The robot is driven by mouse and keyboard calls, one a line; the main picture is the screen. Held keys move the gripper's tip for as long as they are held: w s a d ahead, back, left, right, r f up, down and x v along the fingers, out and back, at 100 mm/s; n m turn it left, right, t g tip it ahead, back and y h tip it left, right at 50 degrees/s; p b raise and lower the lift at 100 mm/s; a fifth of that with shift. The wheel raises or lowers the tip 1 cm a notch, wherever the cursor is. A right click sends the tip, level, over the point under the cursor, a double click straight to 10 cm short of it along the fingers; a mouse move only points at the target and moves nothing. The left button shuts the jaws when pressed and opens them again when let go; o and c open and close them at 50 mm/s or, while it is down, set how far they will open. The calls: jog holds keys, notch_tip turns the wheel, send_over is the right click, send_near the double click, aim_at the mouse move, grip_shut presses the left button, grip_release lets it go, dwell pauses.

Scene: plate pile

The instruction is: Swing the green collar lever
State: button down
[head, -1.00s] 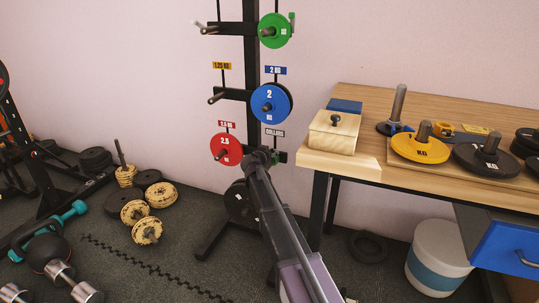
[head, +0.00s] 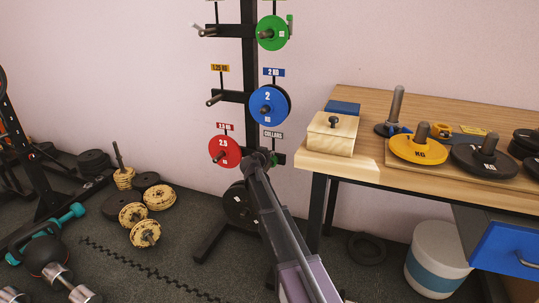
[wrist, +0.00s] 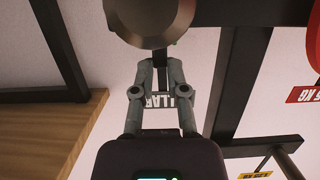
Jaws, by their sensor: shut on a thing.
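My gripper (wrist: 160,62) points at the collars peg on the rack, below the label reading collars (head: 273,134). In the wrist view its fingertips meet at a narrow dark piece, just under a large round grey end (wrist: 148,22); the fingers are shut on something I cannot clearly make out. In the head view my arm covers the peg, and a small green part (head: 280,158) shows just right of my gripper. I cannot tell for sure which green part is the lever.
The blue plate (head: 268,101) hangs above my gripper and the red plate (head: 224,151) to its left. A wooden table (head: 340,163) with a small box (head: 332,135) and several plates stands to the right. A white bucket (head: 437,260) stands under it.

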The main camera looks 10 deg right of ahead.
jog(key=shift+w+d, duration=0.35)
jog(key=shift+w, duration=0.1)
dwell(1.2)
jog(key=shift+w+f, duration=0.1)
jog(key=shift+f, duration=0.05)
jog(key=shift+w+d+f+b, duration=0.15)
jog(key=shift+w+f+b, duration=0.15)
jog(key=shift+b, duration=0.2)
dwell(1.3)
jog(key=shift+s+d+f+b, duration=0.1)
jog(key=shift+d+f+b, duration=0.2)
jog(key=shift+b, duration=0.4)
dwell(1.2)
jog(key=c, duration=1.4)
grip_release()
jog(key=shift+a, duration=0.1)
jog(key=c, duration=0.7)
grip_release()
jog(key=shift+a, duration=0.15)
jog(key=shift+r, duration=0.2)
